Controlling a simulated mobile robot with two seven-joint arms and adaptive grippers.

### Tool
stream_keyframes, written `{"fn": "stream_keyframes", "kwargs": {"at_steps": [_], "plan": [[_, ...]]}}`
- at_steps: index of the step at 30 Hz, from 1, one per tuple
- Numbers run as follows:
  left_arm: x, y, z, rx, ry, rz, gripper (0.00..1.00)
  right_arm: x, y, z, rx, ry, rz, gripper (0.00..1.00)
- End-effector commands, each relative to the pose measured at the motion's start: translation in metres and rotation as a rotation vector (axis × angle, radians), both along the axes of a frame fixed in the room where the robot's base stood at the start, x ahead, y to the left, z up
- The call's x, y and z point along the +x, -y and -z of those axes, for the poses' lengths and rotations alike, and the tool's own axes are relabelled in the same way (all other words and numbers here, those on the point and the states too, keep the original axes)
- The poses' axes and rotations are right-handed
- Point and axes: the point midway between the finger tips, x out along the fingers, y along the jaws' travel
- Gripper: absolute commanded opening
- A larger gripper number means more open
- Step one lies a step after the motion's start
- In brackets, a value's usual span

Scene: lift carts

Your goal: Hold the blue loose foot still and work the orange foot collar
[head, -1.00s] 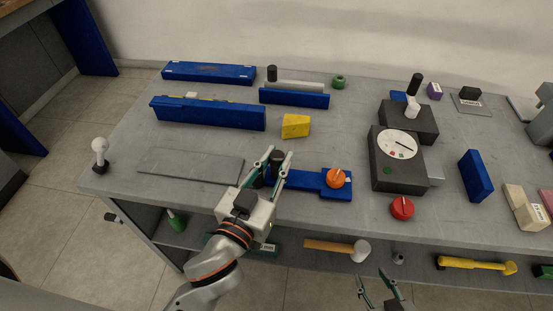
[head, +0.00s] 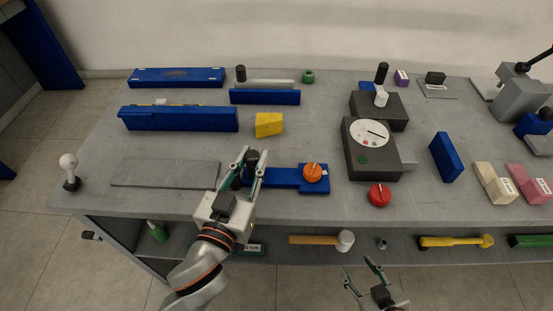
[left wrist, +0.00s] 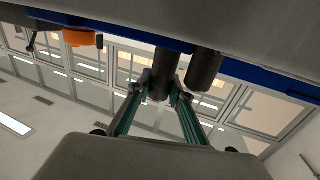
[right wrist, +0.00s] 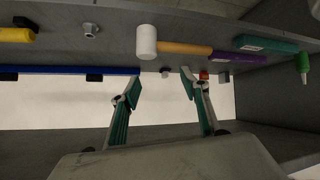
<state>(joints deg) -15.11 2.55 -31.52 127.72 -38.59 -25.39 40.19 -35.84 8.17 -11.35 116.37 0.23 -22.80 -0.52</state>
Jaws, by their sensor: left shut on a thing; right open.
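The blue loose foot (head: 283,178) lies flat near the front edge of the bench. The orange foot collar (head: 313,172) sits on its wider right end; it also shows in the left wrist view (left wrist: 80,38). My left gripper (head: 253,153) is over the foot's left end. In the left wrist view its fingers are shut on a dark post (left wrist: 160,78), with a second dark post (left wrist: 205,68) beside it. My right gripper (head: 359,266) is open and empty, in front of the bench and well below the collar. The right wrist view shows nothing between its fingers (right wrist: 161,76).
A red knob (head: 380,195) and a dark dial box (head: 371,165) stand right of the foot. A grey plate (head: 165,174) lies to its left. A yellow block (head: 269,125) is behind. The lower shelf holds a mallet (head: 345,240) and a yellow tool (head: 455,242).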

Motion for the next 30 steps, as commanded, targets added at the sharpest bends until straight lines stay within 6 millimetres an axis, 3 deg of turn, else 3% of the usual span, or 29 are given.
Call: {"fn": "stream_keyframes", "kwargs": {"at_steps": [5, 15, 30], "plan": [[0.0, 0.0, 0.0, 0.0, 0.0, 0.0, 0.0, 0.004, -0.007, -0.011, -0.071, 0.05, -0.088, 0.45], [0.0, 0.0, 0.0, 0.0, 0.0, 0.0, 0.0, 0.009, -0.049, -0.075, -0.479, 0.373, -0.533, 0.45], [0.0, 0.0, 0.0, 0.0, 0.0, 0.0, 0.0, -0.03, -0.11, -0.163, -1.098, 0.952, -1.013, 0.45]]}}
